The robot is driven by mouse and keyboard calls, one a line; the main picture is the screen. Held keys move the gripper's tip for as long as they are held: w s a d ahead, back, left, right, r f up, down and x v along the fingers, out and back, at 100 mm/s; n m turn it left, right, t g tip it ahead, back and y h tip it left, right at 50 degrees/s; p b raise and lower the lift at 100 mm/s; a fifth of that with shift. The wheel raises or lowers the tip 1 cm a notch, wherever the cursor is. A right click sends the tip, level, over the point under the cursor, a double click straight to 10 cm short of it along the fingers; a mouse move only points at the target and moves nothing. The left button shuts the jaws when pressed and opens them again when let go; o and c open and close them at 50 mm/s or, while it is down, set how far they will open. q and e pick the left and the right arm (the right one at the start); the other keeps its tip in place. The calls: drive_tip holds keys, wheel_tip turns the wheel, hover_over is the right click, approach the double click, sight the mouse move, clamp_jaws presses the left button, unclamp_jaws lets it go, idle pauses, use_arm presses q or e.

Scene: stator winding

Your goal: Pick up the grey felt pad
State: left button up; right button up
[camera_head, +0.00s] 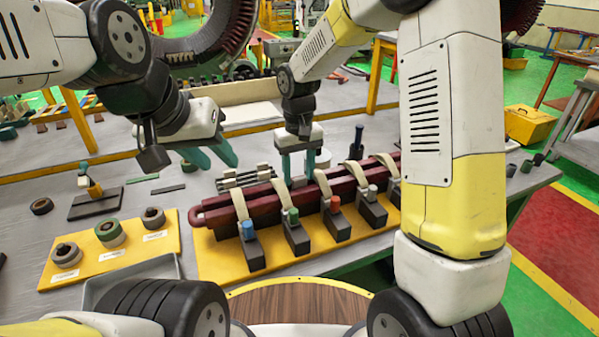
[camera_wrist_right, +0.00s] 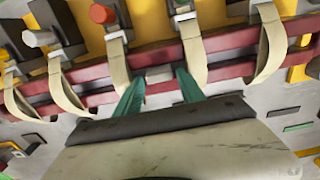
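A small light-grey pad (camera_wrist_right: 160,76), which looks like the felt pad, is at the dark-red coil bars, between two cream straps. My right gripper (camera_wrist_right: 160,84) is over it, with one green finger on each side. The fingers are apart; I cannot tell whether they touch the pad. In the head view my right gripper (camera_head: 298,178) points down at the far side of the red coil (camera_head: 342,183). My left gripper (camera_head: 213,159) is open and empty, above the table left of the coil.
The coil lies on a yellow board (camera_head: 222,262) with several strap clamps with coloured knobs along its front. Another yellow board (camera_head: 127,240) with round spools is at the left. A grey tray (camera_head: 170,265) is in front. A black upright tool (camera_head: 356,142) stands behind the coil.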

clamp_jaws()
